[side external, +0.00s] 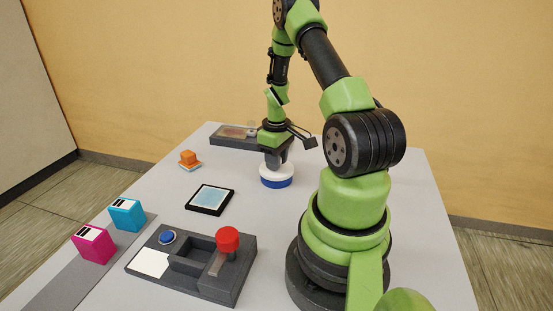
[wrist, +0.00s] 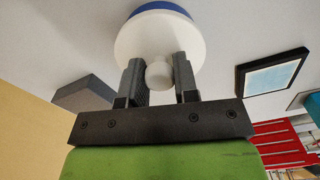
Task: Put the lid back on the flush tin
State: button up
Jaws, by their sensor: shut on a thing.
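The lid is a white disc (side external: 277,168) with a small round knob; it also shows in the wrist view (wrist: 135,42). The flush tin is a low blue round body (side external: 277,182) directly under the lid, and its blue edge shows at the top of the wrist view (wrist: 160,7). My gripper (side external: 274,162) points down from above, its two dark fingers shut on the lid's knob (wrist: 159,74). The lid looks level and lined up over the tin. I cannot tell if it is fully seated or slightly raised. The tin's inside is hidden.
A dark grey tray (side external: 222,142) lies behind the tin. An orange block on a base (side external: 190,159) and a black-framed pad (side external: 210,200) are to the left. A dark panel with a red knob (side external: 228,240) is in front. Cyan (side external: 126,215) and magenta (side external: 93,243) cartridges stand on a grey strip.

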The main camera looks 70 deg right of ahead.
dwell(0.4)
jog(key=o, duration=1.5)
jog(key=shift+c, duration=0.2)
jog(key=shift+r, duration=3.5)
jog(key=shift+c, duration=0.2)
grip_shut()
jog(key=shift+f, duration=0.1)
jog(key=shift+f, duration=2.25)
